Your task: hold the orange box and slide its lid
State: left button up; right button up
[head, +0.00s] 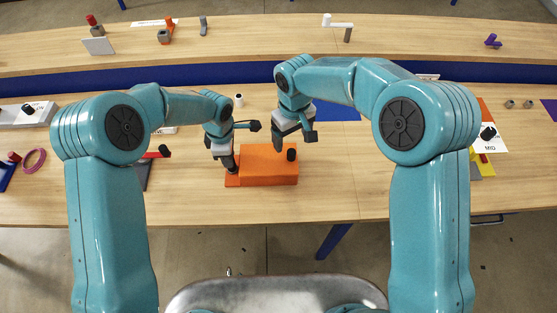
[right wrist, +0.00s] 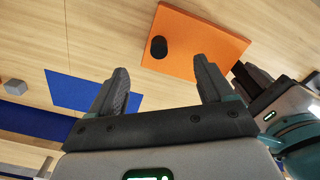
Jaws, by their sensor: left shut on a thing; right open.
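The orange box (head: 262,174) lies on the near part of the table, in front of me. Its flat orange lid (right wrist: 205,42) carries a short black knob (head: 291,155), which stands near the right end in the head view. A low orange ledge (head: 232,181) sticks out at the box's left end. My left gripper (head: 231,167) points down at that end and is shut on the box there; its fingertips are partly hidden. My right gripper (head: 294,141) is open and empty above and behind the box, near the knob but apart from it. Both its fingers show in the right wrist view (right wrist: 163,88).
A blue mat (head: 338,112) lies behind the box to the right. A small white cup (head: 239,100) stands behind it. A dark panel with a red piece (head: 156,154) lies to the left. The table's front edge is close to the box.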

pick_arm(q)
jog(key=o, duration=1)
jog(key=shift+c, duration=0.2)
pick_arm(e)
notch_tip(320, 180, up, 12)
pick_arm(q)
notch_tip(320, 180, up, 12)
pick_arm(e)
jog(key=shift+s, duration=0.1)
